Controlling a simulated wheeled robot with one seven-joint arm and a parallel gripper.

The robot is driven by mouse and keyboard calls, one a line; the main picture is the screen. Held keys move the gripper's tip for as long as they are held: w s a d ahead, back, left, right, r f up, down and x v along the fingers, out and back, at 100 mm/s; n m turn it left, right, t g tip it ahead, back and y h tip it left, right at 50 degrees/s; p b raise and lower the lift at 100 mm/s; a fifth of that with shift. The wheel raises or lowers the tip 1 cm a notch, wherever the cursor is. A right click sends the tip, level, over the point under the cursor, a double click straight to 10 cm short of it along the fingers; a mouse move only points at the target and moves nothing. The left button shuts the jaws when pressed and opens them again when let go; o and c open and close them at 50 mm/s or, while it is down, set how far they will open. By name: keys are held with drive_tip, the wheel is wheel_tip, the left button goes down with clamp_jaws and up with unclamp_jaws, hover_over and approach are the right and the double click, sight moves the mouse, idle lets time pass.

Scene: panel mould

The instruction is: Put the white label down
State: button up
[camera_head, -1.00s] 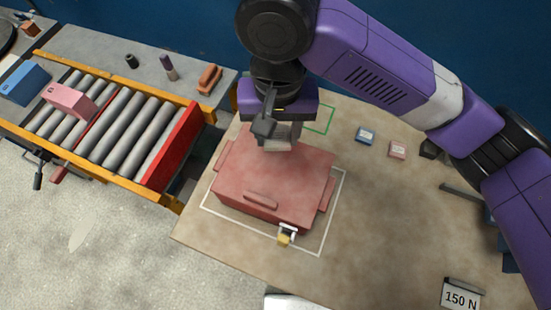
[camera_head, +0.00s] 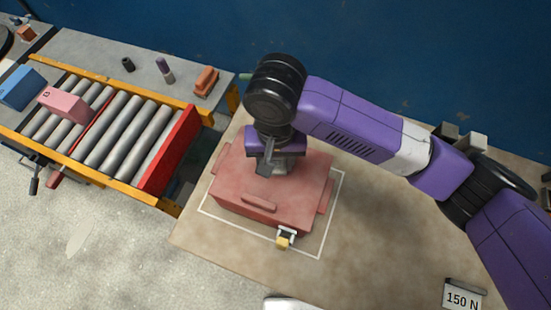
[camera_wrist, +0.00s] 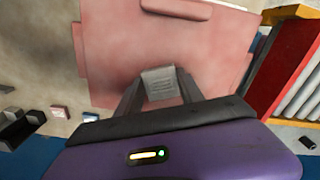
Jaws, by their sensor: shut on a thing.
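My gripper (camera_wrist: 160,86) is shut on the white label (camera_wrist: 159,83), a small pale piece with faint marks that shows between the fingertips in the wrist view. The label is over the top of the pink panel mould (camera_head: 310,175), near its back edge. I cannot tell whether the label touches the mould. In the head view my wrist and gripper (camera_head: 272,165) hide the label. The mould is a closed block with a handle (camera_head: 259,202) and a yellow and white latch (camera_head: 285,238) at its front.
The mould stands inside a white outline (camera_head: 322,248) on the tan table (camera_head: 380,240). A roller conveyor (camera_head: 130,125) with a red end plate (camera_head: 168,152) lies to the left, bearing a pink block (camera_head: 63,103). A "150 N" sign (camera_head: 462,298) stands at the lower right.

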drive_tip(key=shift+f, duration=0.1)
drive_tip(key=o, duration=1.3)
wheel_tip(320, 180, up, 12)
drive_tip(key=shift+r+p, duration=0.15)
drive_tip(key=shift+p, duration=0.15)
